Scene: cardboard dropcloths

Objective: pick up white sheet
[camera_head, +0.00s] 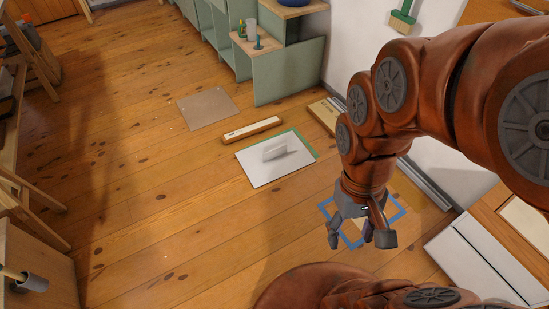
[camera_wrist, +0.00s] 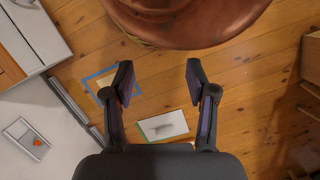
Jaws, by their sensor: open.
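A white sheet (camera_head: 258,170) lies flat on the wooden floor, with a green edge showing along its far and right sides. A small pale upright piece (camera_head: 274,149) stands out near its middle; I cannot tell whether it is part of the sheet. The white sheet also shows in the wrist view (camera_wrist: 152,129), low between the finger bases. My gripper (camera_head: 362,238) is open and empty, pointing down, to the right of and nearer than the sheet in the head view. In the wrist view my gripper (camera_wrist: 159,78) has its fingers spread, with bare floor between the tips.
A blue square outline (camera_head: 393,220) lies on the floor behind my gripper. A wooden bar (camera_head: 252,130) and a brown sheet (camera_head: 208,110) lie beyond the white sheet. Green shelving (camera_head: 290,75) stands at the back, and white panels (camera_head: 470,262) at right.

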